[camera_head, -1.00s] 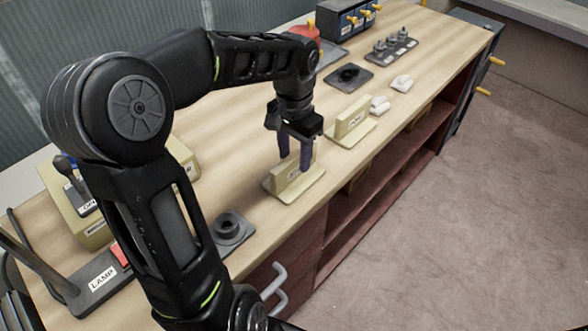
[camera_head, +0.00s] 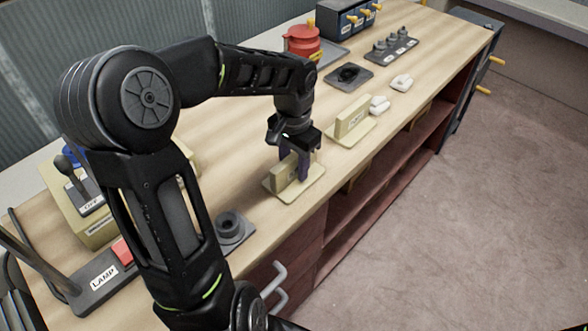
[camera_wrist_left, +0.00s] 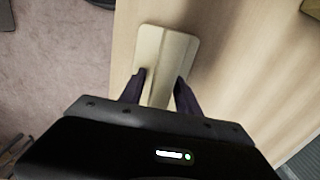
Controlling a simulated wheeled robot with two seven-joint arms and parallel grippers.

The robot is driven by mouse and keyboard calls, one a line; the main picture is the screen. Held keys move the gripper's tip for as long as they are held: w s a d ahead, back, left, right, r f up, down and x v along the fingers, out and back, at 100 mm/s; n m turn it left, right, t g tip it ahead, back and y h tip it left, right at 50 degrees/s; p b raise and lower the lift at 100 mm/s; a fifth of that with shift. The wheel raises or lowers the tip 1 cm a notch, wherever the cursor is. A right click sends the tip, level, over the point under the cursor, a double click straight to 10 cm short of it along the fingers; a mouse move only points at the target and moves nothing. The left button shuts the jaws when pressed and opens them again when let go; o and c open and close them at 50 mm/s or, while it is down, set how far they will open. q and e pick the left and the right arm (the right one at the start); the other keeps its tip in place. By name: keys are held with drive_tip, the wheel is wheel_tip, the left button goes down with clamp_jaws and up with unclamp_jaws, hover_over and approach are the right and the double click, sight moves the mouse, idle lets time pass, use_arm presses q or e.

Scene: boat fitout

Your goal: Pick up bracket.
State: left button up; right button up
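A cream bracket (camera_head: 312,184), a flat base plate with an upright plate on it, sits on the wooden bench near its front edge. It carries a small label, partly hidden and unreadable. My left gripper (camera_head: 297,172) is lowered over it, pointing down, with dark fingers on both sides of the upright plate. In the left wrist view the bracket (camera_wrist_left: 165,45) lies under my left gripper (camera_wrist_left: 160,90). The fingers are apart around the upright, and I see a gap on at least one side. My right gripper is not in view.
A grey round socket (camera_head: 229,226) and a lamp switch box (camera_head: 103,277) are nearer. The carpet to the right is clear.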

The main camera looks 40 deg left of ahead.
use_arm(q)
clamp_jaws()
idle(0.7)
wheel_tip(320, 180, up, 10)
drive_tip(key=shift+r, duration=0.1)
idle(0.3)
idle(0.9)
